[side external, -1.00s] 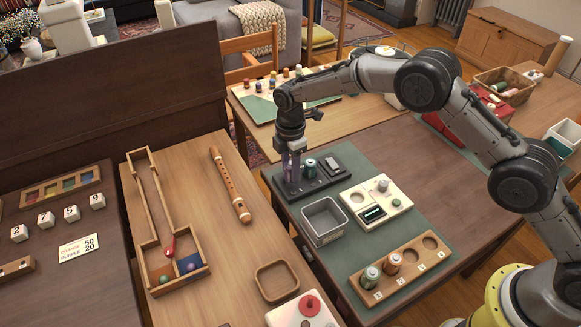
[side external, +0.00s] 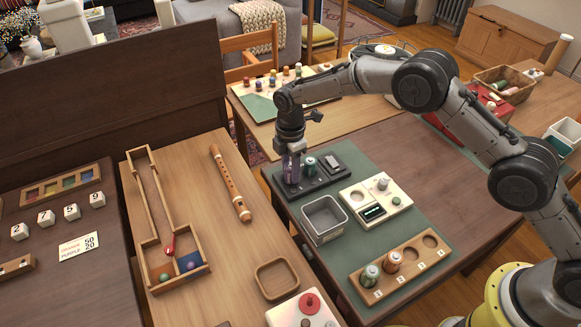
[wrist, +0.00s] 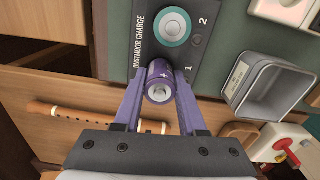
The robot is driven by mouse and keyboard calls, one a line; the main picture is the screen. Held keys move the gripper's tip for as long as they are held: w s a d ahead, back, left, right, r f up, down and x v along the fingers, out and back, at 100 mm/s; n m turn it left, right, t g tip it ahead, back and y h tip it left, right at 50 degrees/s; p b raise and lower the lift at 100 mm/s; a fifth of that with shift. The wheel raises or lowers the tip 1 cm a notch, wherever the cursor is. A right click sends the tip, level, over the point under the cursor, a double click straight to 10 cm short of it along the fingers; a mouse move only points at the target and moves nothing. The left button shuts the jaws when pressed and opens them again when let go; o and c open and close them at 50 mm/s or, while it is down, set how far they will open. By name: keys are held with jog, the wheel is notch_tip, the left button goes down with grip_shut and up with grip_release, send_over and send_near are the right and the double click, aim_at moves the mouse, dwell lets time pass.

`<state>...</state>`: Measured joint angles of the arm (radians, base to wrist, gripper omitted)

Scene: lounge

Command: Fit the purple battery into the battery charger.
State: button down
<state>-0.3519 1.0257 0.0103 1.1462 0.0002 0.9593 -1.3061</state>
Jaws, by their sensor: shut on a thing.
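The purple battery (wrist: 160,84) is upright between the fingers of my gripper (wrist: 158,100), which is shut on it. In the side external view my gripper (side external: 291,172) is at the left end of the dark battery charger (side external: 318,182), and the battery is mostly hidden by the fingers. The charger (wrist: 143,28) also shows in the wrist view, marked 1 and 2. The battery is over or in the place marked 1; I cannot tell how deep it sits. A teal-ringed battery (wrist: 173,27) stands in the place marked 2.
A grey metal bin (side external: 324,220) and a cream device with a small screen (side external: 375,203) stand close to the charger. A wooden holder (side external: 400,270) with two batteries is at the front of the green mat. A wooden flute (side external: 230,183) lies on the left table.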

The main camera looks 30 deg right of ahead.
jog(key=shift+f, duration=0.4)
jog(key=shift+c, duration=2)
grip_release()
jog(key=shift+f, duration=0.1)
jog(key=shift+r, duration=3.85)
